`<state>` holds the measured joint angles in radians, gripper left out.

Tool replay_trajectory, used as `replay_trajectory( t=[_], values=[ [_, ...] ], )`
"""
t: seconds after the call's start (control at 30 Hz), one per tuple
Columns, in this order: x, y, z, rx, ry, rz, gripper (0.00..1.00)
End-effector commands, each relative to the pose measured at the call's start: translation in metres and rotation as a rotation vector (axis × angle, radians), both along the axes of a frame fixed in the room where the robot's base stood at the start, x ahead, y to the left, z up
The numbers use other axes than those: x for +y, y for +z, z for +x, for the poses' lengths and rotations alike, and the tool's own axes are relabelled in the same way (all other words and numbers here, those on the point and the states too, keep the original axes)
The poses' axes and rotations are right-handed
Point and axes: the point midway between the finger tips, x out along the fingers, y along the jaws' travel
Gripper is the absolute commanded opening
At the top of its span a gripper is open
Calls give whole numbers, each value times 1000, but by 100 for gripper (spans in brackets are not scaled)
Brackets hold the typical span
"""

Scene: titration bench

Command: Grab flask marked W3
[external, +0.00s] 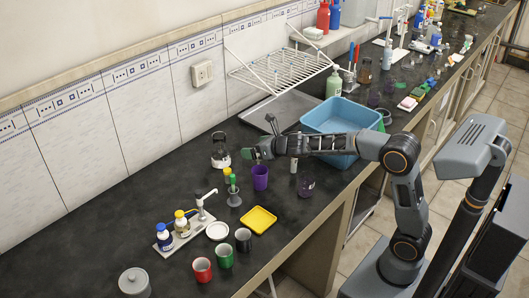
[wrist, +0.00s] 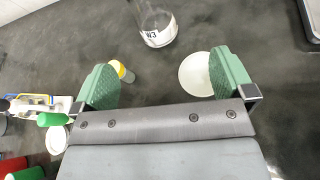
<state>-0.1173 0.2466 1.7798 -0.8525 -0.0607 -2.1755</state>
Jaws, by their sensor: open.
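The flask marked W3 (wrist: 155,24) is clear glass with a white label and stands on the dark bench at the top of the wrist view. Its upper part is cut off by the frame edge. A glass flask with a white label (external: 220,159) stands left of my gripper in the external view; its writing is too small to read there. My gripper (external: 260,146) is open and empty above the bench. Its green fingers show in the wrist view (wrist: 163,68), with W3 beyond their tips and roughly between them sideways.
A white round dish (wrist: 194,75) lies close to the right finger in the wrist view. A yellow-topped item (wrist: 122,71) is beside the left finger. A purple cup (external: 260,178) and blue tub (external: 345,118) stand nearby.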

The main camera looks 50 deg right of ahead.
Motion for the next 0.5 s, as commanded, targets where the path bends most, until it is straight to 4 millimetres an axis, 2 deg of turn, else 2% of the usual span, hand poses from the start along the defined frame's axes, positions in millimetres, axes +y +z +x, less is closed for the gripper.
replay_trajectory(
  t=[0.03,0.2,0.5],
  values=[
    [5,-8,5,-17,37,-43,100],
    [14,-16,24,-44,99,-117,100],
    [25,-33,70,-45,101,-119,100]
  ],
)
